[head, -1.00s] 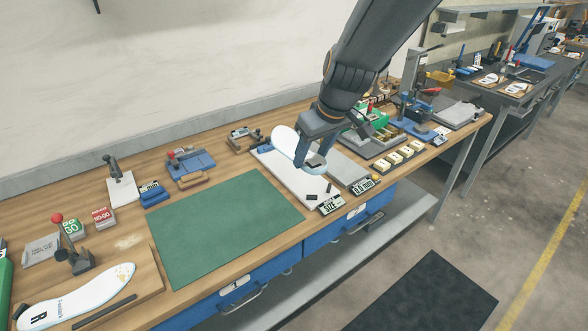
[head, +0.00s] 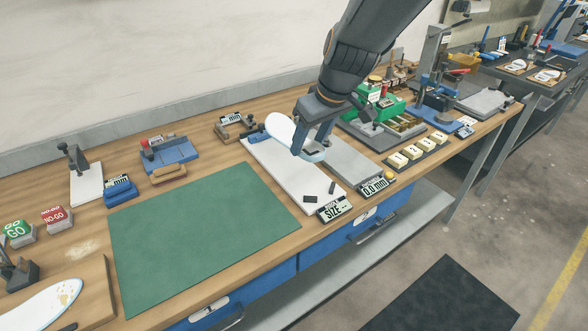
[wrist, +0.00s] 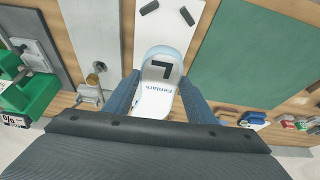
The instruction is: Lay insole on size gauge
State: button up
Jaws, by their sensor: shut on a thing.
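The white insole (head: 281,128) is in my gripper (head: 310,147), which is shut on it over the size gauge (head: 281,177). The gauge is a white board with two small black blocks near its front end and a display (head: 334,208) reading SIZE with dashes. The insole appears held above the board; the exact gap cannot be told. In the wrist view the insole (wrist: 158,75) lies between my fingers (wrist: 160,100), with a black L and blue lettering facing the camera. The gauge (wrist: 178,35) and its blocks lie beyond it. My fingers hide part of the insole.
A green mat (head: 195,235) lies left of the gauge. A grey plate (head: 350,160) with a 0.0 mm display (head: 375,187) stands right of it. A small clamp-like tool (head: 236,126) is behind left. Another insole (head: 45,305) lies at the front left.

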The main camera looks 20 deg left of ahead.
aim_at(311, 154)
notch_tip(311, 154, down, 6)
jog(key=shift+p, duration=0.3)
jog(key=shift+f, duration=2.15)
jog(key=shift+b, duration=0.3)
jog(key=o, duration=1.1)
jog(key=shift+f, duration=0.1)
jog(key=shift+c, duration=0.2)
